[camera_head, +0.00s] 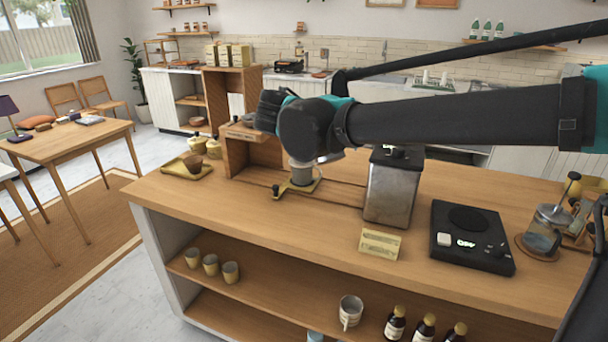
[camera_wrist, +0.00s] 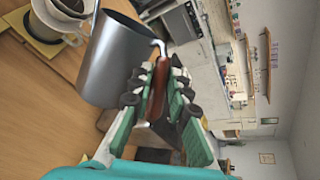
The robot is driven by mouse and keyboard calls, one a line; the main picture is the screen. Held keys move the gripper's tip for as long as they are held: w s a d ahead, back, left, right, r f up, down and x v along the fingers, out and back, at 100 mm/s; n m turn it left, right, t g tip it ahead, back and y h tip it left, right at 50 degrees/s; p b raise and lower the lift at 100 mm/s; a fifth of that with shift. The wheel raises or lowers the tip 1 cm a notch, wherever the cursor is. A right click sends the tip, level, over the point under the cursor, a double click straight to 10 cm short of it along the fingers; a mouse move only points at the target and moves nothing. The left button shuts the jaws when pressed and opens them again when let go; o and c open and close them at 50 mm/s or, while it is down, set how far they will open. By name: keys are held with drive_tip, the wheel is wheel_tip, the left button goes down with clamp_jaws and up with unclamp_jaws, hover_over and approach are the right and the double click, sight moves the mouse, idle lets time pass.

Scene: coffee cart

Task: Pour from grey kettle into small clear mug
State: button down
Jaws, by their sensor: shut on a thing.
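The grey kettle (camera_wrist: 110,60) is a metal vessel with a brown handle (camera_wrist: 159,88), tilted in the wrist view. My gripper (camera_wrist: 160,78) is shut on that handle, one finger on each side. In the head view my arm hides the gripper and most of the kettle. A pale grey cup-like vessel (camera_head: 301,173) stands on a yellow stand on the counter, below my wrist. In the wrist view a white cup-like vessel (camera_wrist: 53,17) sits beyond the kettle. A clear glass vessel (camera_head: 545,232) stands on a round wooden coaster at the right. I cannot tell which is the small clear mug.
A metal canister (camera_head: 390,190), a beige block (camera_head: 380,243) and a black scale (camera_head: 470,238) stand on the counter. A yellow tray (camera_head: 178,169) lies at its left end. Cups and bottles stand on the shelf below. The front left of the counter is clear.

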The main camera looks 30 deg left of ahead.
drive_tip(key=shift+s+d+f+m+t+y, duration=0.15)
drive_tip(key=shift+d+f+m+t, duration=0.1)
drive_tip(key=shift+f, duration=0.2)
drive_tip(key=shift+s+d+f+m+t+y, duration=0.15)
drive_tip(key=shift+d+f, duration=0.05)
drive_tip(key=shift+f, duration=0.25)
idle(0.3)
wheel_tip(320, 180, down, 11)
drive_tip(key=d+m+t+y, duration=0.1)
drive_tip(key=m+t, duration=0.2)
drive_tip(key=m, duration=0.1)
drive_tip(key=shift+s+r+m+t, duration=0.2)
drive_tip(key=shift+s+m+t, duration=0.1)
drive_tip(key=shift+s, duration=0.1)
idle(1.2)
drive_tip(key=shift+d, duration=0.1)
drive_tip(key=shift+r, duration=0.1)
drive_tip(key=shift+r, duration=2.4)
drive_tip(key=shift+s, duration=0.1)
